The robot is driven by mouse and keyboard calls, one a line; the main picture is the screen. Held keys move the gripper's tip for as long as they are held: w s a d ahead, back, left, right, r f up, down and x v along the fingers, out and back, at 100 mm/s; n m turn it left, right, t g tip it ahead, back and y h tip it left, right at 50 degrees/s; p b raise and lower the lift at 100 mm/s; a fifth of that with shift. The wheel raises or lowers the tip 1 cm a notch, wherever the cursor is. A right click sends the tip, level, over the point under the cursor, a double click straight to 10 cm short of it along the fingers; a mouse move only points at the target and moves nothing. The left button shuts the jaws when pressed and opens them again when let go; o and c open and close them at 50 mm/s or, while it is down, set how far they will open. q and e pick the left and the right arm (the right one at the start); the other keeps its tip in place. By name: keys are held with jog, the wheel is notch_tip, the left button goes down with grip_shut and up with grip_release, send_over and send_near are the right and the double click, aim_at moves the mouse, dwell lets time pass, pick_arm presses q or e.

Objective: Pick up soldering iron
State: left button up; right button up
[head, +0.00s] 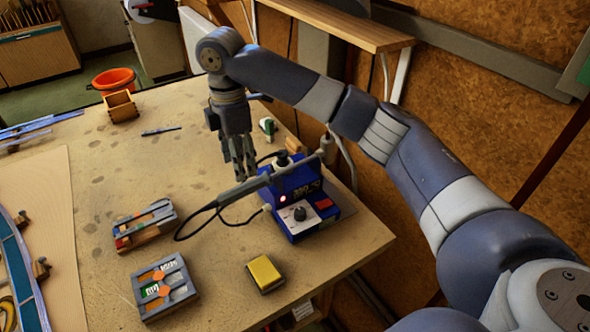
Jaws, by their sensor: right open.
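The soldering iron (242,191) is a slim dark tool that lies slanted across the left side of its blue soldering station (312,214). Its black cable loops down to the left and back to the station's front. My right gripper (245,172) points down just above the iron's handle, open, with nothing held in it. I cannot tell whether its fingertips touch the handle. The station has a lit display, a red light and a dial. My left gripper is not in view.
A yellow sponge in a tray (264,273) sits in front of the station. Two grey organizer boxes (144,223) (165,287) lie to the left. A wooden box (120,106) and a dark pen-like tool (161,131) are farther back. The table middle is mostly clear.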

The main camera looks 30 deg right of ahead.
aim_at(245, 185)
jog(key=f, duration=0.2)
jog(key=f+p, duration=0.1)
jog(key=f, duration=0.1)
jog(key=shift+w+d+f, duration=0.1)
jog(key=shift+w+f, duration=0.1)
jog(key=shift+f, duration=0.1)
jog(key=shift+s+f, duration=0.1)
jog(key=shift+f, duration=0.55)
jog(key=f+p, duration=0.1)
jog(key=f, duration=0.2)
jog(key=f+p, duration=0.1)
jog(key=shift+w+d+f+p, duration=0.2)
jog(key=shift+w+p, duration=0.15)
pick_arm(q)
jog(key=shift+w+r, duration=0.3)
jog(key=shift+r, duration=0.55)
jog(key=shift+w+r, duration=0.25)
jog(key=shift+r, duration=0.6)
pick_arm(e)
jog(key=shift+f, duration=0.5)
grip_shut()
